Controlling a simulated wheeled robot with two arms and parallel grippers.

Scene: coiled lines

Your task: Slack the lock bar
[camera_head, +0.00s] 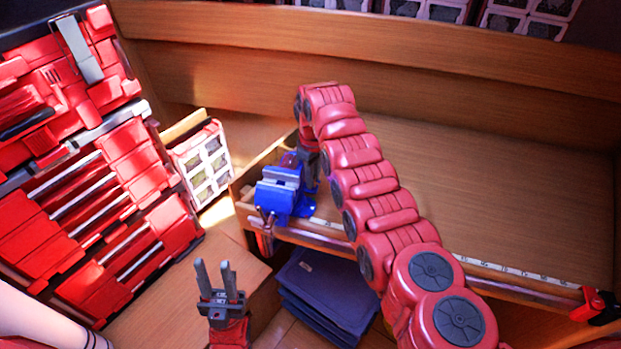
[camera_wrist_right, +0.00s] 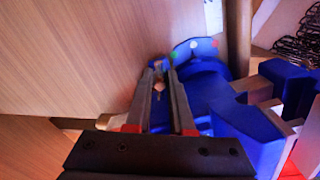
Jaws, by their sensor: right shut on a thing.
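A blue vise (camera_head: 285,196) with grey jaws stands at the left end of the workbench. It also shows in the right wrist view (camera_wrist_right: 205,88), its round base marked with small green, white and red dots. My right gripper (camera_wrist_right: 160,72) reaches down beside the vise. Its fingers are close together at the base, shut on a small copper-coloured piece (camera_wrist_right: 158,86) that seems to be the lock bar. In the head view the vise and my arm mostly hide these fingertips. My left gripper (camera_head: 213,264) is open and empty, pointing up, in front of the bench and apart from it.
The wooden workbench top (camera_head: 500,190) is bare to the right of my right arm. A measuring strip (camera_head: 520,274) runs along its front edge, with a red clamp (camera_head: 597,304) at the right end. Folded blue cloths (camera_head: 325,295) lie below. Red tool cases (camera_head: 100,210) stand at left.

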